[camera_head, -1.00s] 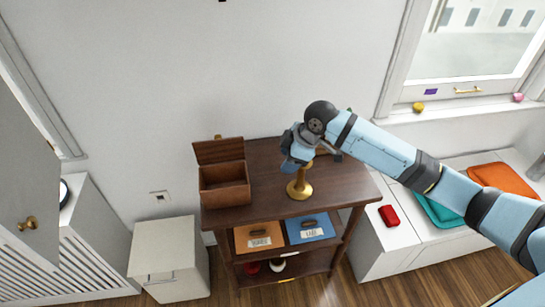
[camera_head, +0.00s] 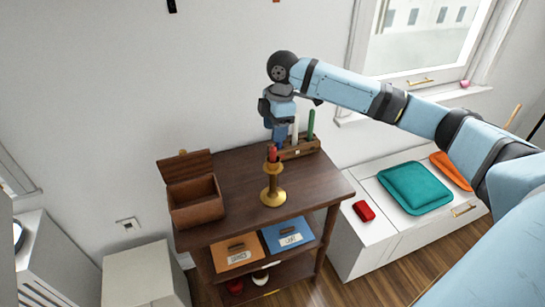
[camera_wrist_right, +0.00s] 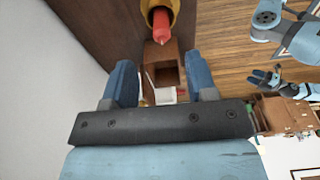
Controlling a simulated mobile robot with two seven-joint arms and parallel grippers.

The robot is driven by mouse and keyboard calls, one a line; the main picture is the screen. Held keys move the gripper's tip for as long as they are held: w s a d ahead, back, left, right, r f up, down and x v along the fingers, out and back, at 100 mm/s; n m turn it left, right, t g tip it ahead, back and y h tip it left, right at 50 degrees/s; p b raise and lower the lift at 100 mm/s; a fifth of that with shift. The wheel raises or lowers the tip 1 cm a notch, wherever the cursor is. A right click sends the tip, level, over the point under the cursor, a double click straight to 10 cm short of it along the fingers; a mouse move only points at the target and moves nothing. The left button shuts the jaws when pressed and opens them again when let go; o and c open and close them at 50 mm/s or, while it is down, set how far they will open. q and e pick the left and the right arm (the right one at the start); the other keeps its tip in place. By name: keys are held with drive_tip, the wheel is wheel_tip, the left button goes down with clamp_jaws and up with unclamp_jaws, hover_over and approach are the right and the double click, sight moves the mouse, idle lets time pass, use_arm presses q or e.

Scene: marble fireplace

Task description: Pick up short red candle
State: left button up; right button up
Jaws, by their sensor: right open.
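The short red candle (camera_head: 272,154) stands upright in a brass candle holder (camera_head: 273,191) on the dark wooden table (camera_head: 238,178). In the right wrist view the red candle (camera_wrist_right: 161,25) shows in its brass cup at the top, beyond the fingertips. My right gripper (camera_head: 279,136) is just above and behind the candle in the head view. In the wrist view its two blue fingers (camera_wrist_right: 160,76) are apart with nothing held between them. My left gripper seems to show small (camera_wrist_right: 264,78) at the right of the wrist view; its jaws are unclear.
A rack (camera_head: 302,151) holding a green candle (camera_head: 311,123) and a white candle (camera_head: 295,131) is close behind my right gripper. An open wooden box (camera_head: 194,205) stands at the table's left. A white bench (camera_head: 375,235) is to the right. The table's front right is clear.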

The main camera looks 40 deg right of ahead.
sight(273, 146)
drive_tip(key=f, duration=0.6)
drive_tip(key=shift+s+a+f, duration=0.1)
drive_tip(key=shift+a+f, duration=0.15)
drive_tip(key=shift+a, duration=0.05)
drive_tip(key=shift+c, duration=0.2)
clamp_jaws()
